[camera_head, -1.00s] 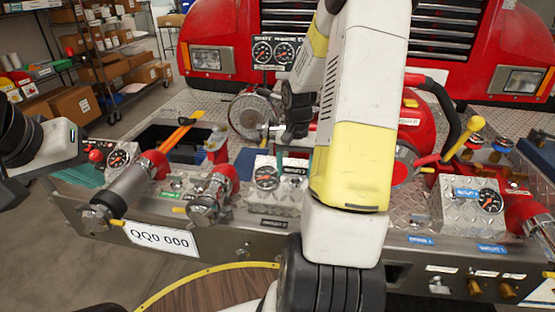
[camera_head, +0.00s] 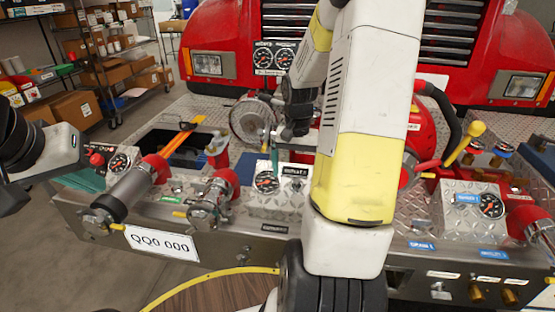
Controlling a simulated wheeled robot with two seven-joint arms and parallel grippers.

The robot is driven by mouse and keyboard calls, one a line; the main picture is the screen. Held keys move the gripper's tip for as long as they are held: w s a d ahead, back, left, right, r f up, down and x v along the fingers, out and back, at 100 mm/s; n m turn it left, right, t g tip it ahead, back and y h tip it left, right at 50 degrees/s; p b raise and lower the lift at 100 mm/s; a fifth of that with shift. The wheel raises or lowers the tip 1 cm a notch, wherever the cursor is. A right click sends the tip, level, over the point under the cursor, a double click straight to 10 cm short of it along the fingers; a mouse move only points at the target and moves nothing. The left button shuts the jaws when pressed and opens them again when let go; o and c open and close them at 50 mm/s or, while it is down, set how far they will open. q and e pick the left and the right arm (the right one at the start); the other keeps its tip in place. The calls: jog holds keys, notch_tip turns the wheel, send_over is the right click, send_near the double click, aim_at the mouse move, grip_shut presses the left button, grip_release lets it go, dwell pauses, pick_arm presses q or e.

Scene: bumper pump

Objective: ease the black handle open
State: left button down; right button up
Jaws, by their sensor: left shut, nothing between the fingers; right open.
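I cannot make out the black handle for certain. A dark curved piece (camera_head: 442,103) arches beside the red round housing on the right, but it may be a hose. My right gripper (camera_head: 279,134) is open at the middle of the pump panel, beside a round chrome cap (camera_head: 250,119) and a thin teal lever (camera_head: 274,155). My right arm hides much of the panel behind it, and I cannot tell whether the fingers touch anything. My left gripper (camera_head: 14,197) is shut and empty at the left edge, partly cut off, apart from the panel.
Red-collared pipe fittings (camera_head: 128,188) and another fitting (camera_head: 213,197) stick out at the front left. A yellow-knobbed lever (camera_head: 465,142) stands at the right. The red truck front (camera_head: 225,30) closes off the back. Shelves (camera_head: 100,60) stand at the far left.

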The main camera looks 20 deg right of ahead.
aim_at(295, 171)
notch_tip(295, 171, up, 8)
jog(key=shift+f, duration=0.1)
dwell(0.9)
